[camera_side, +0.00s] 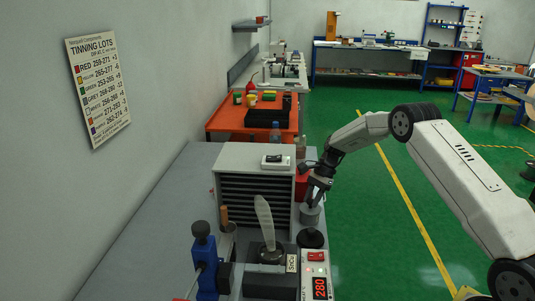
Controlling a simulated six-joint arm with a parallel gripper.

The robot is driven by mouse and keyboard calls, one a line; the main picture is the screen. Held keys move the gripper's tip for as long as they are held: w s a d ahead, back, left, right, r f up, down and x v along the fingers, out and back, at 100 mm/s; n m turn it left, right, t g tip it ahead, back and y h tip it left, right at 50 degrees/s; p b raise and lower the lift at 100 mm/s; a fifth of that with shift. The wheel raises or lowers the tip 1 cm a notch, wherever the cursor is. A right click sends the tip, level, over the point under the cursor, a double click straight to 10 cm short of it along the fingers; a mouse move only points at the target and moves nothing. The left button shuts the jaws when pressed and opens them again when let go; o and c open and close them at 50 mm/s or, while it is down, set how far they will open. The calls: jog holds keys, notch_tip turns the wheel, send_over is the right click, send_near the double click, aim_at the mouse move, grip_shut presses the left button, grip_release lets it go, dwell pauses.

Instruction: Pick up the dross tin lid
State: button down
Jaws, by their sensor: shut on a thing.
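My gripper (314,193) points down at the right edge of the grey bench, beside the slatted grey cabinet. It is shut on the dross tin lid, whose details are too small and dark to make out between the fingers. A small grey metal tin (310,215) is directly below the fingertips. I cannot tell from this view whether the lid is touching the tin or clear of it.
The slatted cabinet (254,188) stands close left of my gripper. In front are a dark round pot (311,238), a unit with a red "280" display (318,280) and a blue clamp (204,262). A red box (302,186) is behind. Green floor lies right.

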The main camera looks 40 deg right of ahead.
aim_at(312, 200)
jog(key=shift+r, duration=0.15)
jog(key=shift+r, duration=0.5)
notch_tip(312, 200, up, 2)
jog(key=shift+r, duration=0.1)
jog(key=s+a+r, duration=0.3)
jog(key=s+r, duration=0.6)
jog(key=s, duration=0.4)
jog(key=shift+s+r, duration=0.25)
jog(key=shift+s, duration=0.05)
